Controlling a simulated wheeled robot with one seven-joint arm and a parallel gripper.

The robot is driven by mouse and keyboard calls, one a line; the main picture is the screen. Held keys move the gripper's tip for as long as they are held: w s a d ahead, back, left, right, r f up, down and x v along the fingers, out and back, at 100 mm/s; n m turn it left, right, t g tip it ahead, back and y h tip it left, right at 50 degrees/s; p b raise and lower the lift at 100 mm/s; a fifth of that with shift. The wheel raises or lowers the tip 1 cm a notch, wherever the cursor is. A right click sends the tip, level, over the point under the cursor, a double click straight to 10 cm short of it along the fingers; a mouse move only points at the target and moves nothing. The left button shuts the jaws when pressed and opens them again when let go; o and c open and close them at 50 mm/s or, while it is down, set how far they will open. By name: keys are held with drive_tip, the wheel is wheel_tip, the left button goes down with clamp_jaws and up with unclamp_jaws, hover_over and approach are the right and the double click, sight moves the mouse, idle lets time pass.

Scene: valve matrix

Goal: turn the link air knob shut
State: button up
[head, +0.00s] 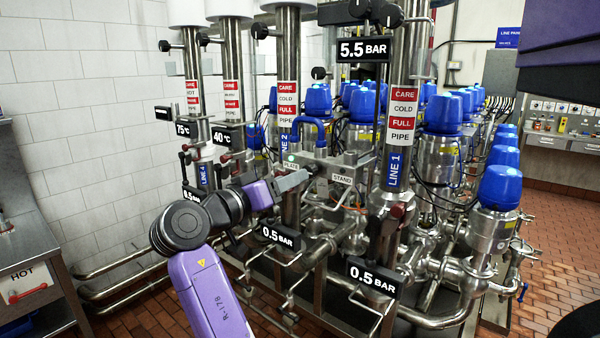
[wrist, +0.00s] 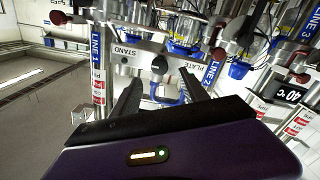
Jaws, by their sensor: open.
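A small black knob (wrist: 159,63) sits on a pale metal bracket between the labels STAND (wrist: 124,51) and PLATE (wrist: 197,66), which read upside down in the wrist view. It looks like the link air knob; its exact handle angle is hard to tell. My gripper (wrist: 163,84) is open and empty, with its two dark fingers pointing at the bracket, one on each side of the knob. The fingertips appear short of the knob; contact cannot be told. In the head view my gripper (head: 297,179) is at the bracket, largely covering the knob.
A blue hose loop (head: 308,126) rises above the bracket. The LINE 1 pipe (head: 397,130) stands right of it and the LINE 2 pipe (head: 287,90) just behind my gripper. Blue-capped valves (head: 442,130) crowd behind. A steel counter (head: 28,190) stands at left.

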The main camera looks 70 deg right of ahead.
sight(310, 171)
drive_tip(key=shift+p+x, duration=0.75)
drive_tip(key=shift+x, duration=2.25)
drive_tip(key=shift+c, duration=0.2)
clamp_jaws()
